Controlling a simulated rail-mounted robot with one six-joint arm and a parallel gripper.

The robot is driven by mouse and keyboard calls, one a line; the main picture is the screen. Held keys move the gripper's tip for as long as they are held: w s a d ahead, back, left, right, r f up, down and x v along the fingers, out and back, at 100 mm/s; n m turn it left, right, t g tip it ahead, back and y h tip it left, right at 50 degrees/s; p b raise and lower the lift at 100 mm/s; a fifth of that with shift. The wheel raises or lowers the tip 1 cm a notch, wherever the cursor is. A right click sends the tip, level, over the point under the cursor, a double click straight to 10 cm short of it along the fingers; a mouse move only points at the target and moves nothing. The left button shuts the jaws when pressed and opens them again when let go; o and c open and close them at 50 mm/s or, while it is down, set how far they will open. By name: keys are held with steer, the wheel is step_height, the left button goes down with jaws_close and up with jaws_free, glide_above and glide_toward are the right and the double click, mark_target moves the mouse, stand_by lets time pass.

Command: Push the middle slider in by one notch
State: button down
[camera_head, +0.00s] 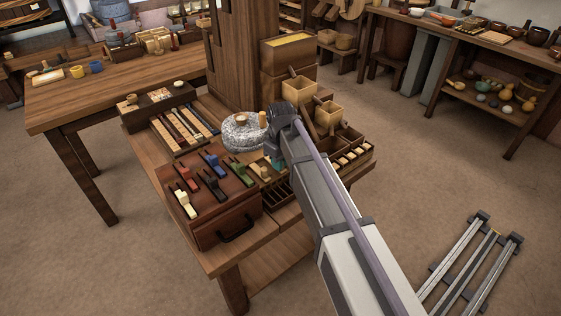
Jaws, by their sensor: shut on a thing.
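A reddish-brown box (205,222) with a dark handle stands at the bench's front left. Its sloped top carries several sliders in dark slots. Red (184,174), blue (212,160), green (237,170), black (212,183) and cream (184,203) knobs show. Which one counts as the middle slider, I cannot tell. My gripper (273,156) points down just right of the box, beside the round stone. It is shut on a small teal thing (271,164), mostly hidden by my gripper and arm. A pale yellow piece (261,171) lies close to its left.
A speckled round stone (241,134) with a wooden peg stands behind my gripper. A rack of strips (182,130) is behind the box. Small wooden boxes (328,113) and a divided tray (350,155) crowd the right.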

steer(key=shift+w+a, duration=0.85)
steer(key=shift+w, duration=0.15)
steer(key=c, duration=1)
jaws_free()
steer(key=shift+o, duration=0.2)
step_height(320, 180, up, 11)
steer(key=p, duration=1)
steer(key=shift+p, duration=0.4)
steer(key=shift+f, duration=0.1)
